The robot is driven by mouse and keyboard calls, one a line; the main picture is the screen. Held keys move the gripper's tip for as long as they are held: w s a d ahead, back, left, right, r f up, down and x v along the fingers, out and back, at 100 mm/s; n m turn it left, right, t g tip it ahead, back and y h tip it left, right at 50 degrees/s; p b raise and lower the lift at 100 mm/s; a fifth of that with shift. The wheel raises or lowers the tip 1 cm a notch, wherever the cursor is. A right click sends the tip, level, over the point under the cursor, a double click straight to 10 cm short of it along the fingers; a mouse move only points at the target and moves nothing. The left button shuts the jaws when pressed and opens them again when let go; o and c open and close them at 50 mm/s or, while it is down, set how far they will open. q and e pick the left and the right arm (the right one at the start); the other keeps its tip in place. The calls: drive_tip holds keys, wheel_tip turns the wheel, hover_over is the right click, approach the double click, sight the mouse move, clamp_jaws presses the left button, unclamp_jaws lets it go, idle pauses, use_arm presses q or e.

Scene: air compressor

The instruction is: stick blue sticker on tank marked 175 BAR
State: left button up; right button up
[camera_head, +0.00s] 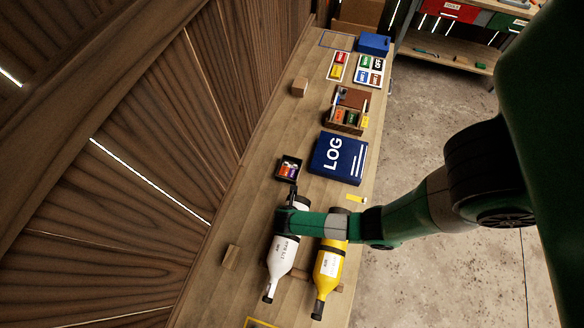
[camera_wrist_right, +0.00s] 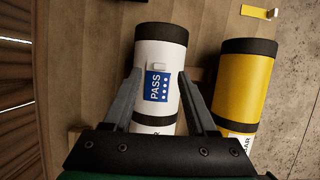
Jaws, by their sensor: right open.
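A white tank (camera_head: 283,258) with black bands lies on the bench; its printed marking looks like 175 BAR but is small and upside down. A yellow tank (camera_head: 328,272) lies to its right. In the right wrist view the blue PASS sticker (camera_wrist_right: 156,88), with a small pale tab at its top, lies against the white tank's side (camera_wrist_right: 160,50). My right gripper (camera_wrist_right: 159,73) is open, its fingers either side of the sticker, not closed on it. In the head view my right arm hides this part of the tank. My left gripper is not in view.
A blue LOG binder (camera_head: 339,158), a small dark tray of coloured items (camera_head: 289,168) and a wooden organiser (camera_head: 345,118) stand behind the tanks. A small wood block (camera_head: 231,256) lies left of the white tank.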

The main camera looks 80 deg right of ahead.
drive_tip(key=p+v, duration=0.1)
drive_tip(key=v, duration=0.7)
drive_tip(key=shift+r, duration=0.15)
